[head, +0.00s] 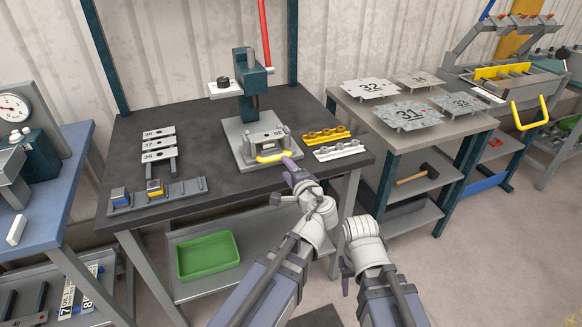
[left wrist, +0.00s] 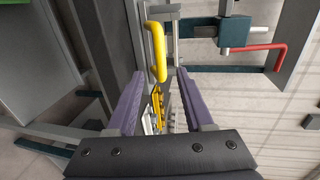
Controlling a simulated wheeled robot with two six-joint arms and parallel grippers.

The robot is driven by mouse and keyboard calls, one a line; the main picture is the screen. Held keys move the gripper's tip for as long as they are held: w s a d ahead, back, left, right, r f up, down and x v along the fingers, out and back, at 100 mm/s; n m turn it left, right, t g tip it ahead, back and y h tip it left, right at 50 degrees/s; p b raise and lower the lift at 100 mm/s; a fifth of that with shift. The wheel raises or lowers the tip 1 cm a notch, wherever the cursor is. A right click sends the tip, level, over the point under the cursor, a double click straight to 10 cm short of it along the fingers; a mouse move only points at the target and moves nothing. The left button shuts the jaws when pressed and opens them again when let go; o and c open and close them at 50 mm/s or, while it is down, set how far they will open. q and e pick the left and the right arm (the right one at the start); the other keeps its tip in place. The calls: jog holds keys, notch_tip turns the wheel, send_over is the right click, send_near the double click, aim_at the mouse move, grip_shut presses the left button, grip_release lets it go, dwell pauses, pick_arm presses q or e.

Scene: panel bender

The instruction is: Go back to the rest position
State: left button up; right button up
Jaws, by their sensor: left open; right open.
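My left gripper (head: 288,168) is at the front right of the dark bench, by the press base. In the left wrist view its two purple fingers (left wrist: 158,88) are spread apart with nothing gripped. The yellow handle (head: 272,157) at the front of the press base lies just ahead of the fingers; in the left wrist view the handle (left wrist: 156,50) shows at the gap between them. Whether they touch it I cannot tell.
The hand press (head: 253,80) stands at the back of the dark bench (head: 205,143). Yellow and white toothed strips (head: 327,135) lie to its right. A grey rail (head: 188,194) holds small blocks at front left. A side table (head: 448,126) carries numbered plates. A green bin (head: 207,256) sits below.

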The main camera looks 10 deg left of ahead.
pick_arm(q)
jog(key=shift+w+a+f, duration=0.1)
jog(key=shift+a, duration=0.05)
jog(key=s+d+f+n+g+h, duration=0.25)
jog(key=s+f+n+g, duration=0.4)
jog(key=s+f, duration=0.45)
jog(key=s+d+f+g+h, duration=0.5)
jog(key=s+d+f+g, duration=0.15)
jog(key=s+d, duration=0.35)
notch_tip(320, 180, up, 13)
jog(key=a+p, duration=0.1)
jog(key=p, duration=1.1)
jog(key=shift+s+a+n+p, duration=0.3)
jog(key=shift+a+n+p, duration=0.05)
jog(key=shift+n, duration=0.1)
jog(key=shift+f, duration=0.15)
